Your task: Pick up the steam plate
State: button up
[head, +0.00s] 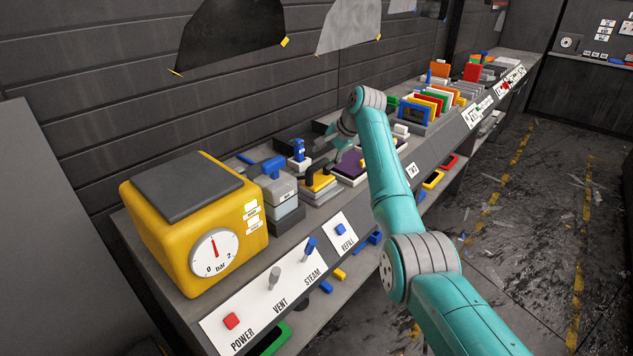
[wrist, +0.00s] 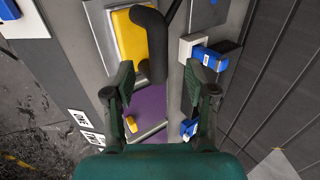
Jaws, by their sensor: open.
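My gripper (wrist: 162,88) is open and empty, with a finger on each side of the handle's near end. I cannot tell whether either finger touches it. In the head view my gripper (head: 338,140) is above the bench just behind the plate, partly hidden by my arm.
A purple pad (wrist: 150,104) with a small yellow piece (wrist: 131,124) lies beside the plate. A yellow steam unit (head: 192,225) with a gauge and a grey block (head: 281,190) stand at the left. Coloured frames (head: 432,103) stand farther along.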

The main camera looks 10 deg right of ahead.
aim_at(319, 164)
jog(key=shift+x, duration=3.2)
jog(key=shift+d, duration=0.1)
grip_shut()
